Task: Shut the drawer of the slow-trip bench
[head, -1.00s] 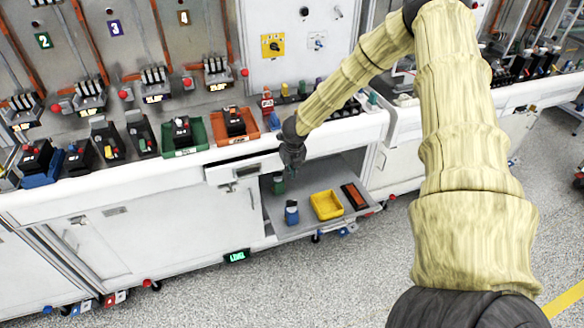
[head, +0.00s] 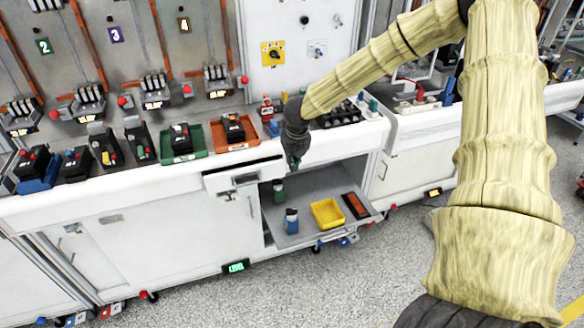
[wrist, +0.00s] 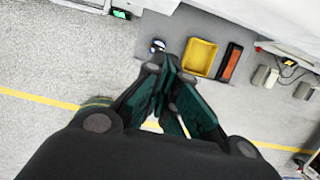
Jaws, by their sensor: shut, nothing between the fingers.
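The white drawer (head: 232,180) with a dark handle stands out a little from the bench front, just under the worktop. It is partly open. My gripper (head: 294,163) is to the right of the drawer front, in front of the open bay under the worktop. Its dark green fingers are together and empty; they show in the wrist view (wrist: 165,68), above the floor and near the lower shelf. I cannot tell whether the gripper touches the drawer's side.
Breakers and trays line the worktop. A green display (head: 236,267) sits low on the bench. The floor in front is clear.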

